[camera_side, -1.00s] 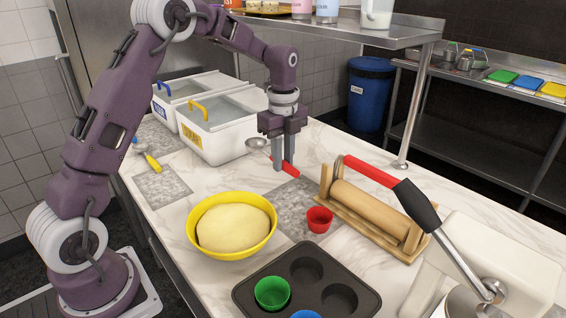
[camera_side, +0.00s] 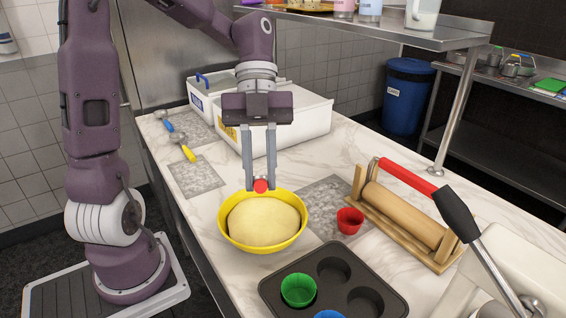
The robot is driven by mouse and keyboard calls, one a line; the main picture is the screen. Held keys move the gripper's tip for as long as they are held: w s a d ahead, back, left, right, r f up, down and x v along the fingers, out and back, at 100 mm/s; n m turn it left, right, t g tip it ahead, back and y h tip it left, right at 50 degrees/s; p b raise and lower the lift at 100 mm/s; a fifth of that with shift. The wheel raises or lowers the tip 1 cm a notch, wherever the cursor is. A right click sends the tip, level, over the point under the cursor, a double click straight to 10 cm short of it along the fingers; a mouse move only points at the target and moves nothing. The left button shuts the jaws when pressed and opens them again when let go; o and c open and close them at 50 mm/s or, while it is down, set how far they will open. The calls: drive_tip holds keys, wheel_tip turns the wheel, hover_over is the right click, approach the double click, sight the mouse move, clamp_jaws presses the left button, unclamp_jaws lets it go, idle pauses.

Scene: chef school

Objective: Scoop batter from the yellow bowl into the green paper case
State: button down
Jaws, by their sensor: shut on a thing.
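The yellow bowl (camera_side: 234,237) stands on the counter, filled with a pale mound of batter (camera_side: 264,222). My gripper (camera_side: 261,184) is over the back rim of the bowl, pointing down. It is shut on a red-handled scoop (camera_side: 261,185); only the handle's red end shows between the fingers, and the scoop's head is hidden. I cannot tell whether the scoop touches the batter. The green paper case (camera_side: 298,290) sits in a cup of the dark muffin tin (camera_side: 283,274) at the front.
A red case (camera_side: 349,221) stands right of the bowl, and a wooden rolling-pin rack (camera_side: 400,222) is further right. White bins (camera_side: 310,125) stand behind my gripper. A yellow-handled tool (camera_side: 187,151) and a blue-handled one (camera_side: 165,122) lie at left. A steel shelf (camera_side: 390,28) overhangs the back.

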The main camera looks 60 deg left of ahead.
drive_tip(key=shift+s+d+f, duration=0.1)
drive_tip(key=shift+s, duration=0.1)
wheel_tip(320, 180, down, 11)
drive_tip(key=shift+r, duration=0.15)
idle(0.3)
idle(0.9)
drive_tip(key=shift+r+t+y, duration=0.35)
drive_tip(key=shift+r+y, duration=0.2)
drive_tip(key=shift+r, duration=1.45)
drive_tip(key=shift+r+t+y, duration=0.3)
drive_tip(key=shift+r+y, duration=0.3)
drive_tip(key=shift+r, duration=1.45)
drive_tip(key=shift+r+t+y, duration=0.35)
drive_tip(key=shift+r+y, duration=0.2)
drive_tip(key=shift+r, duration=1.45)
